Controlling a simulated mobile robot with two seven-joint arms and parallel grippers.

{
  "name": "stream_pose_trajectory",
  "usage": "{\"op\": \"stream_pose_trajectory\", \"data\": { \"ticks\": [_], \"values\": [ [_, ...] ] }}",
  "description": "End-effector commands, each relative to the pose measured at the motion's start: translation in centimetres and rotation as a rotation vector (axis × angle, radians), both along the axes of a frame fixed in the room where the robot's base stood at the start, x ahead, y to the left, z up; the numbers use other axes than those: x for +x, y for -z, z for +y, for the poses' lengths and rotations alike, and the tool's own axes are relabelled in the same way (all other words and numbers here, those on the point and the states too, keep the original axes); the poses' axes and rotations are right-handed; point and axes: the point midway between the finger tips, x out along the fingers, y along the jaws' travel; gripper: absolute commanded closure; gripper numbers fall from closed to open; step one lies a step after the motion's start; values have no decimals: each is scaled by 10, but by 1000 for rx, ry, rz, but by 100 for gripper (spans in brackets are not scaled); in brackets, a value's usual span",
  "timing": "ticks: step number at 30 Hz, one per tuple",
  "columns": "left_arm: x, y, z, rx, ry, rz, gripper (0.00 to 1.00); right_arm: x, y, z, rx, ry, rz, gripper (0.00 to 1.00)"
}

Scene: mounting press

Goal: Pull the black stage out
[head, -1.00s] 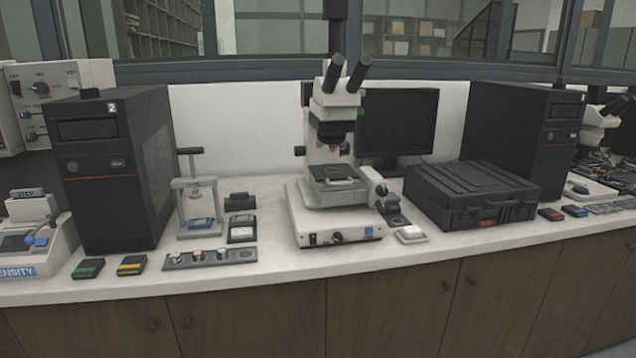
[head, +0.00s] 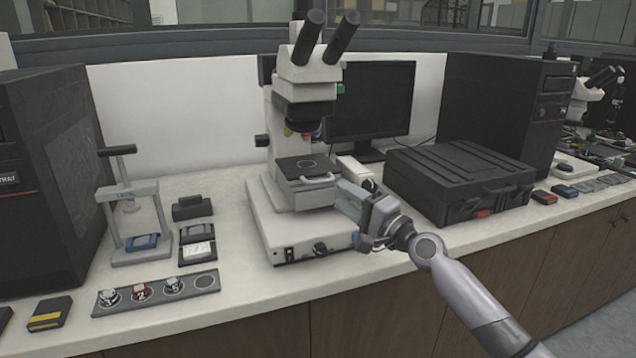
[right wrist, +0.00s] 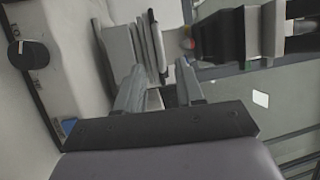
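The black stage (head: 297,167) is a flat dark plate with a ring mark and a pale handle (head: 318,181) at its front, on the white microscope (head: 285,215). In the right wrist view the stage (right wrist: 158,42) appears edge-on, just beyond the fingertips. My right gripper (head: 350,198) is in front and to the right of the stage. In the right wrist view its two fingers (right wrist: 160,82) are apart. They point toward the stage area; I cannot tell whether they touch the handle. My left gripper is not in view.
The microscope base has knobs (head: 320,248) at its front. A black case (head: 455,180) stands to the right, a monitor (head: 370,100) behind. A small press (head: 133,215) and a strip of numbered pieces (head: 155,294) are on the left. The counter in front of the microscope is clear.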

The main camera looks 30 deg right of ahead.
Motion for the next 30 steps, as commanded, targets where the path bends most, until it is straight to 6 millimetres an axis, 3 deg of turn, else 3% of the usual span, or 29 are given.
{"op": "stream_pose_trajectory", "data": {
  "ticks": [15, 29, 30],
  "values": [
    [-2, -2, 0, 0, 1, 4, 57, 56, -9, 10, -3, 0, 0, 63],
    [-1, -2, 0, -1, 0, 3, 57, 63, -10, 11, -4, 0, 0, 63],
    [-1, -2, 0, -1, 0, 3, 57, 63, -10, 11, -4, 0, 0, 76]
  ]
}}
